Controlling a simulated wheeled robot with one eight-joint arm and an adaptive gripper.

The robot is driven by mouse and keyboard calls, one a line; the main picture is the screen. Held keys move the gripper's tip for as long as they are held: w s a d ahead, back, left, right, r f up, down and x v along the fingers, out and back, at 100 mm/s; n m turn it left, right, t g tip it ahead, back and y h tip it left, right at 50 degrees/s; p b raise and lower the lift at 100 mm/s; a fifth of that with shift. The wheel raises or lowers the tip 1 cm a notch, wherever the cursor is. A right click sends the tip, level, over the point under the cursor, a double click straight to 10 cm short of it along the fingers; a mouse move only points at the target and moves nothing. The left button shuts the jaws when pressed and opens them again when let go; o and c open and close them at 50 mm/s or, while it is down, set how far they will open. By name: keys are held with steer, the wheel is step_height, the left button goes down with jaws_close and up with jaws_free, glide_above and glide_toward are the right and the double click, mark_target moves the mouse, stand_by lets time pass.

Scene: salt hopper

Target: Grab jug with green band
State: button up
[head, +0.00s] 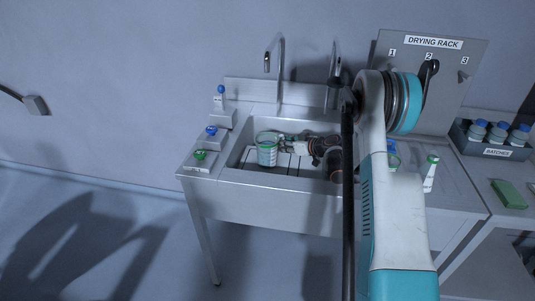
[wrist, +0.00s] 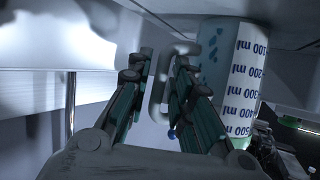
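The clear jug with a green band (head: 267,150) stands in the sink, towards its left side. In the wrist view the jug (wrist: 222,75) appears tipped over by the camera's angle, with blue ml marks and a bit of green band low on it. Its pale handle (wrist: 157,95) shows between and behind the fingers. My gripper (head: 286,143) is just right of the jug. In the wrist view my gripper (wrist: 160,70) is open, with its fingertips either side of part of the handle. Whether a finger touches the handle I cannot tell.
The sink (head: 250,185) has two tall taps (head: 281,80) behind it. Blue and green knobs (head: 199,155) sit on its left ledge. A drying rack (head: 445,75), a green-capped bottle (head: 431,172), and a crate of blue-capped bottles (head: 490,145) are at right. My arm hides part of the counter.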

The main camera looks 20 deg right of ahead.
steer(key=shift+w+a+f, duration=0.15)
steer(key=shift+w+f, duration=0.05)
steer(key=shift+w, duration=0.2)
steer(key=shift+r, duration=0.1)
jaws_close()
